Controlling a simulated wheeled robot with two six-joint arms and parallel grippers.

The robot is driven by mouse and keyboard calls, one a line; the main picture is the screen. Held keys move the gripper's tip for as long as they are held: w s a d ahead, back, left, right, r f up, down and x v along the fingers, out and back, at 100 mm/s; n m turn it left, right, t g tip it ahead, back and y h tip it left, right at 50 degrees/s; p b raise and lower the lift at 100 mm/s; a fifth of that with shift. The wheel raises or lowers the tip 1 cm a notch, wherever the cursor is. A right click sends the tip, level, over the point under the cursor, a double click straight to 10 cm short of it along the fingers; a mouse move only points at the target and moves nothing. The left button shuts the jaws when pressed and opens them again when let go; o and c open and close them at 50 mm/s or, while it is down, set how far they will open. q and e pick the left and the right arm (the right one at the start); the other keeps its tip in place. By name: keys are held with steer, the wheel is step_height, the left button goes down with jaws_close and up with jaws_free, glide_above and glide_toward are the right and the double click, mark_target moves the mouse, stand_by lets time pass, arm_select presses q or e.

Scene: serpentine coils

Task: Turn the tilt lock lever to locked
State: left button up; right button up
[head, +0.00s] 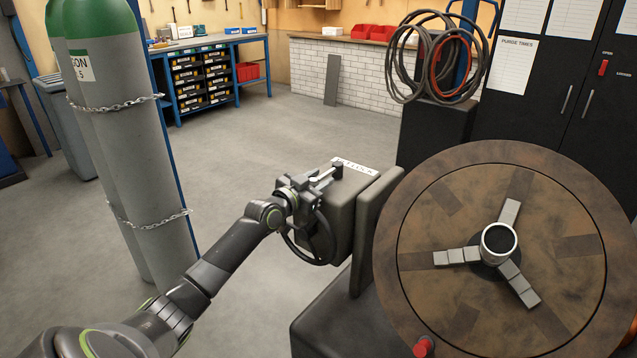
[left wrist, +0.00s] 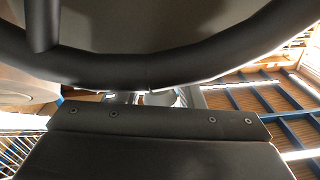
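The positioner's grey gearbox (head: 345,205) stands left of the round table, with a white label (head: 355,165) on its top that is too small to read surely. A small grey lever-like part (head: 325,176) shows by the label; I cannot tell it clearly from my gripper. My left gripper (head: 312,182) is at this top left edge, above the dark handwheel (head: 320,245). In the left wrist view the handwheel rim (left wrist: 150,72) crosses close in front and hides most of the fingertips. Whether the gripper is open, or touches the lever, cannot be seen. My right gripper is out of view.
The large round table (head: 450,215) with a three-jaw chuck fills the right. A red knob (head: 423,347) is at its front. Chained gas cylinders (head: 120,150) stand left. A black cabinet (head: 545,110) stands behind. The floor (head: 240,140) between is clear.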

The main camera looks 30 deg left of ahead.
arm_select(q)
jaws_close()
